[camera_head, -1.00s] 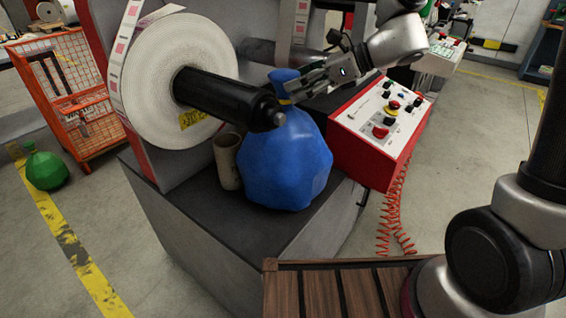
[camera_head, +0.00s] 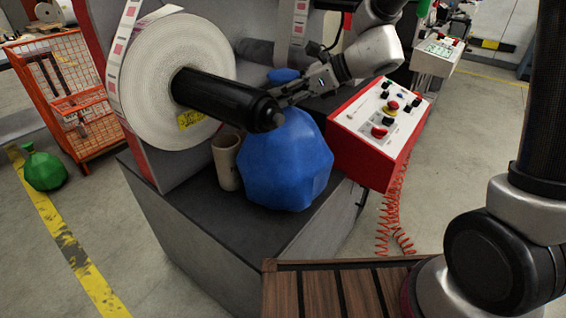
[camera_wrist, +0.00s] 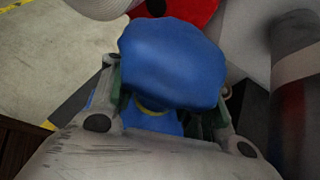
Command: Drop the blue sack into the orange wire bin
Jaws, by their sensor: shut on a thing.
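The blue sack (camera_head: 286,165) stands on the dark machine ledge in the head view, with its top knot partly hidden by my gripper. My gripper (camera_head: 285,95) reaches in from the upper right and is shut on the sack's neck. In the wrist view the sack's blue top (camera_wrist: 172,68) bulges up between the two fingers of my gripper (camera_wrist: 160,118), with a yellow tie below it. The orange wire bin (camera_head: 75,95) stands on the floor at the far left, behind the label machine's left side.
A large label roll on a black spindle (camera_head: 225,98) is close to the left of my gripper. A cardboard tube (camera_head: 227,160) stands beside the sack. A red control box (camera_head: 375,140) is at the right. A green sack (camera_head: 44,168) lies on the floor before the bin.

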